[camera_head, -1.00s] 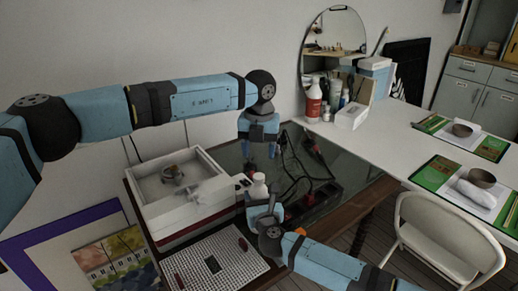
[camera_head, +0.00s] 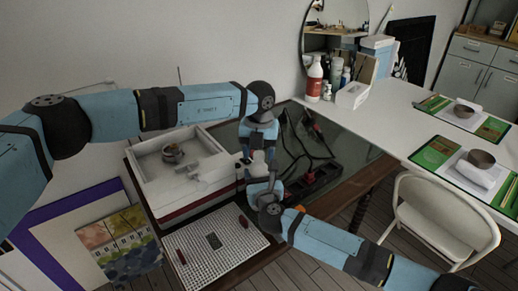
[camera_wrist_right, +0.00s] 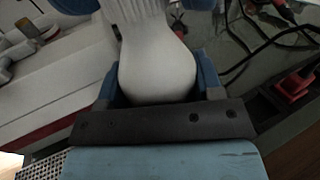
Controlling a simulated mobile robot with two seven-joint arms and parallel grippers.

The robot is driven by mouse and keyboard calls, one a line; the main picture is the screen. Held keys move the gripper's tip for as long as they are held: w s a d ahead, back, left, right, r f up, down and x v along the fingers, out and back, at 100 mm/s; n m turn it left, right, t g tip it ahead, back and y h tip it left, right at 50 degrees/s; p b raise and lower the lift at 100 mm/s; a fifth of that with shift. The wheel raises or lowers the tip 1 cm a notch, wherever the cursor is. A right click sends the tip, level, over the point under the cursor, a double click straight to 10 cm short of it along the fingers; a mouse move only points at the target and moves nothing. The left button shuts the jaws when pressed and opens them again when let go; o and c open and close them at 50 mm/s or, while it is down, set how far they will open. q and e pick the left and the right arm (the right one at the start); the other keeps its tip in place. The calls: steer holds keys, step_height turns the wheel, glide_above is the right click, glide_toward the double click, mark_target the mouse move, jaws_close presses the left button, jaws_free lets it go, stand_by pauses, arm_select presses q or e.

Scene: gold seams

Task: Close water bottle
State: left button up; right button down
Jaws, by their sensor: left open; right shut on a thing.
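The white water bottle (camera_head: 258,169) stands upright beside the white basin, and its lower body fills the right wrist view (camera_wrist_right: 155,62). My right gripper (camera_head: 263,181) is shut on the bottle's body, with a blue finger on each side in the right wrist view (camera_wrist_right: 158,88). My left gripper (camera_head: 258,150) points down over the bottle's top and is open, its fingers on either side of the upper part. Blue finger parts also show at the top edge of the right wrist view. The cap cannot be made out; the bottle's top is cut off in the wrist view.
A white basin box (camera_head: 180,200) holding a small pot (camera_head: 172,153) stands left of the bottle. A perforated white board (camera_head: 222,262) lies in front. Black cables (camera_head: 305,140) and a red-and-black power strip (camera_head: 318,178) lie on the dark glass to the right.

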arm_select(q)
steer(key=c, duration=1)
steer(key=m, duration=1.1)
steer(key=shift+m, duration=0.4)
steer(key=o, duration=1)
steer(key=shift+r, duration=0.1)
steer(key=shift+r, duration=2.15)
